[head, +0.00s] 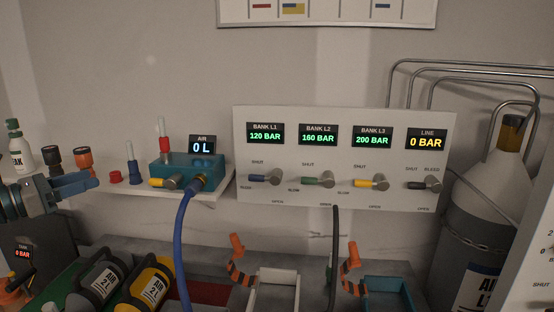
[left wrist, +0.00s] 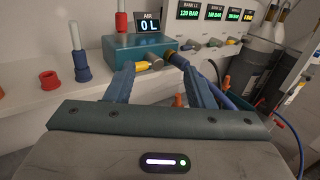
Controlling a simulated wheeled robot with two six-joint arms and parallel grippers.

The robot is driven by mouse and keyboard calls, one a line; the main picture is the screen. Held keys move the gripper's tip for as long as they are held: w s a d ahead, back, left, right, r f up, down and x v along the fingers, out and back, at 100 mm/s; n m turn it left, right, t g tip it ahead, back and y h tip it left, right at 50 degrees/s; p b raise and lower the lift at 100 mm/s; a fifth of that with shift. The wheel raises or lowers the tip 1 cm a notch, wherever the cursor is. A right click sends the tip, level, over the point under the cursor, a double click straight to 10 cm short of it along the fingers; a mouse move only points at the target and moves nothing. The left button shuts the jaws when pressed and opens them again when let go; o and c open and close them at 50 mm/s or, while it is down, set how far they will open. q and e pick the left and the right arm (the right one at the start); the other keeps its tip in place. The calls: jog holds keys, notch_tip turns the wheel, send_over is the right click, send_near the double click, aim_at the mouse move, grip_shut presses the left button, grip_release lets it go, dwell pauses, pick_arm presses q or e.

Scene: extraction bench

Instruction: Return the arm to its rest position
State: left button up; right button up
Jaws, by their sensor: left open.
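My left gripper (head: 80,185) is at the left edge of the head view, its blue fingers pointing right, in front of the white shelf. In the left wrist view its two fingers (left wrist: 153,75) are spread apart with nothing held between them. The teal air box (left wrist: 140,48) lies beyond the fingertips, with a yellow-handled valve (left wrist: 143,65) seen in the gap. In the head view the gripper is left of the teal air box (head: 185,170) and clear of it. My right gripper is not in view.
A gauge panel (head: 345,195) with several valves stands at the centre. A blue hose (head: 183,240) hangs from the air box.

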pick_arm(q)
jog(key=s+d+f+n+y, duration=0.2)
jog(key=f+n+y, duration=0.2)
jog(key=f+n, duration=0.6)
jog(key=s+d+f+n+y, duration=0.1)
jog(key=s+f+n+y, duration=0.3)
jog(key=f+n, duration=0.6)
jog(key=s+d+f+n+y, duration=0.15)
jog(key=f+n+y, duration=0.35)
jog(key=f+n, duration=0.5)
jog(key=s+d+f+n+g, duration=0.4)
jog(key=s+f, duration=0.1)
jog(key=s, duration=0.3)
jog(key=s+d+f+n+g+h, duration=0.1)
jog(key=s+d+f+n+g, duration=0.3)
jog(key=s, duration=0.4)
jog(key=s+d+f+n+g, duration=0.3)
jog(key=s+d+f+n, duration=0.15)
jog(key=s+f, duration=0.3)
notch_tip(320, 180, down, 29)
jog(key=a+g, duration=0.1)
jog(key=a, duration=0.1)
jog(key=s+a+f+g, duration=0.1)
jog(key=s+f, duration=1.8)
jog(key=shift+s+f, duration=0.15)
jog(key=shift+f, duration=0.25)
